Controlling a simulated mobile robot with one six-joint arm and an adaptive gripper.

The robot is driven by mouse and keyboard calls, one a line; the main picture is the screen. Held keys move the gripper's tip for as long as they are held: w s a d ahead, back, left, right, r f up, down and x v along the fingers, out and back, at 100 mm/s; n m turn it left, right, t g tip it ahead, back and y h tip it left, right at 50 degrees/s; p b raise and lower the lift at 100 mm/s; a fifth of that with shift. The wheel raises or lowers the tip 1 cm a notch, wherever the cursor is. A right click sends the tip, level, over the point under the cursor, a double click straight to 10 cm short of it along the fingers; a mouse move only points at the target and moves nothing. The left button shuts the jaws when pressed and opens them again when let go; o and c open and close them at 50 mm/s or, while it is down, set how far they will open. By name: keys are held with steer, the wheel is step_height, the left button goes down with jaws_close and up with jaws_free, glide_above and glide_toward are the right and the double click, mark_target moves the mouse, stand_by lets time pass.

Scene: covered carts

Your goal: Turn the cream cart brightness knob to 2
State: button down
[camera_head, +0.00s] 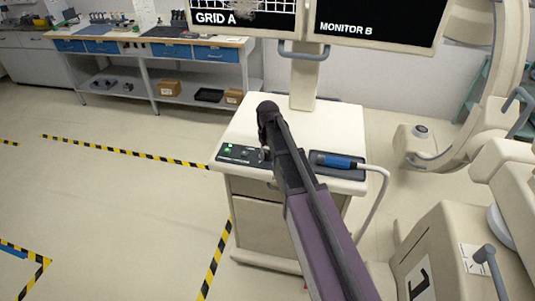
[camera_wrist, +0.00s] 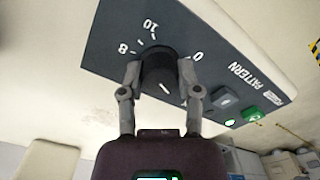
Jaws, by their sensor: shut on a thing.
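The cream cart (camera_head: 335,118) stands in the middle of the head view, with a dark control panel (camera_head: 231,152) at its front left edge. In the wrist view the panel (camera_wrist: 105,45) carries a round black knob (camera_wrist: 158,78) with a printed scale; 8, 10 and 0 are readable. My gripper (camera_wrist: 160,73) is shut on the knob, one finger on each side. A short white line on the knob points toward the lower right in the wrist view; the number there is hidden. In the head view my arm hides the knob.
A green-lit button (camera_wrist: 251,114) and a dark button (camera_wrist: 222,97) sit beside the knob, near the word PATTERN. A blue handheld probe (camera_head: 335,160) with a pale cable lies on the cart's right side. Two monitors (camera_head: 372,30) stand behind. Floor at left is open.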

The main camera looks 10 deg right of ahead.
steer(key=shift+n, duration=1.3)
steer(key=shift+c, duration=1.5)
jaws_free()
steer(key=shift+m, duration=0.4)
